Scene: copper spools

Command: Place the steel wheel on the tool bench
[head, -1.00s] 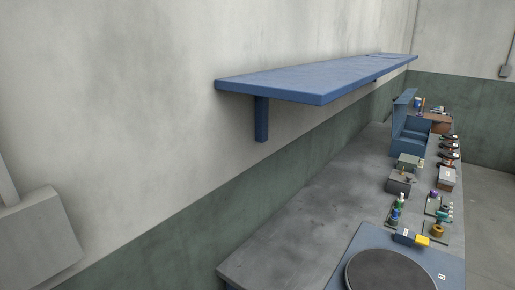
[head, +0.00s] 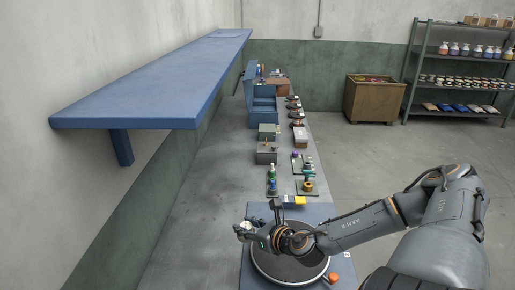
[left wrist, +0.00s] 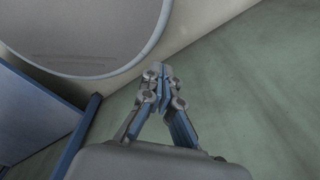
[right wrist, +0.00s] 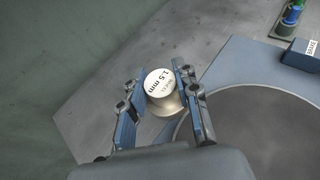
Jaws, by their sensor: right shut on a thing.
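My right gripper (right wrist: 155,88) is shut on a pale metal cylinder, the steel wheel (right wrist: 163,92), whose top face reads "1.5 mm". In the head view my right gripper (head: 248,234) is over the near end of the bench, beside a dark round turntable; the wheel is too small there to make out clearly. The grey bench (head: 200,196) runs away along the wall, its left strip bare. My left gripper (left wrist: 162,72) is shut, its fingertips together with nothing visible between them; it is outside the head view.
The dark turntable (head: 288,268) sits on a blue plate at the near end. Small boxes, green bottles (head: 272,178) and spools stand along the bench's right side. A blue shelf (head: 155,88) overhangs the bench's left. A brown crate (head: 374,98) and rack stand at the back right.

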